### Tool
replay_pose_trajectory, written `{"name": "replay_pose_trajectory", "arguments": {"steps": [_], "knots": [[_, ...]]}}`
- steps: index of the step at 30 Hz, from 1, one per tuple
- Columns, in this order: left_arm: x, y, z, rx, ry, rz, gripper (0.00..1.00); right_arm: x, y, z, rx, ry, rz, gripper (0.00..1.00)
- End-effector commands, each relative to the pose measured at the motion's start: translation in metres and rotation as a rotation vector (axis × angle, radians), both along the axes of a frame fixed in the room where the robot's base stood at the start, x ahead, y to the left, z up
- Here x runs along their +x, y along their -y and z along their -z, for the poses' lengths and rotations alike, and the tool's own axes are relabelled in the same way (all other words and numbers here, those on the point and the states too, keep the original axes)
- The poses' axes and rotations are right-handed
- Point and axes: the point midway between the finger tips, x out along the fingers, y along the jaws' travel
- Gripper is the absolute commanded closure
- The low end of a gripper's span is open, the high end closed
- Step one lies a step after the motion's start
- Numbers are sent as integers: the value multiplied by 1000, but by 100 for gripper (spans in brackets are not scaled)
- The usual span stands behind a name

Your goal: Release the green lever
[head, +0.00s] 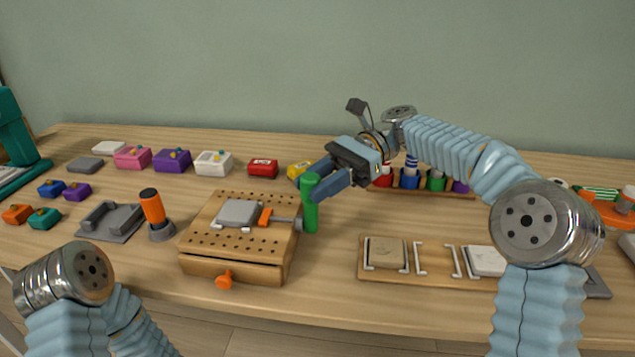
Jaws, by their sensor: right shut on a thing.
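The green lever (311,216) stands upright at the right side of a wooden perforated block (200,244). A grey rod joins it to an orange piece (265,217) that meets a grey square part (238,213) on top of the block. My right gripper (311,188) reaches in from the right and is shut on the upper part of the green lever. Its fingers lie on either side of the lever. My left gripper is not in view; only part of my left arm shows at the lower left.
An orange-handled tool (152,207) stands left of the block. A wooden board with white parts (376,276) lies to the right. Several coloured boxes, such as a purple one (172,160), line the back. A rack of coloured cups (424,191) stands behind my right gripper.

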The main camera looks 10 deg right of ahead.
Motion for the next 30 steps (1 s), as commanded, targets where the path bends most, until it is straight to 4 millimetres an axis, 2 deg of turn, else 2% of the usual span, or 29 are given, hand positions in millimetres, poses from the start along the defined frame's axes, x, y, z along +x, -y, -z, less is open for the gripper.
{"name": "replay_pose_trajectory", "arguments": {"steps": [2, 3, 7, 17, 30], "knots": [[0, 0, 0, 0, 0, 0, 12, 1, 1, 0, 1, 0, 5, 100], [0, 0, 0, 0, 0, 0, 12, 1, 1, 0, 1, 0, 5, 59], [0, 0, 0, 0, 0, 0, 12, 1, 1, 0, 1, 0, 4, 39], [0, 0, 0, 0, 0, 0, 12, 2, 3, 0, 1, 0, 2, 39], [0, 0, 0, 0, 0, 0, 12, 34, 59, -15, 2, 0, 4, 39]]}}
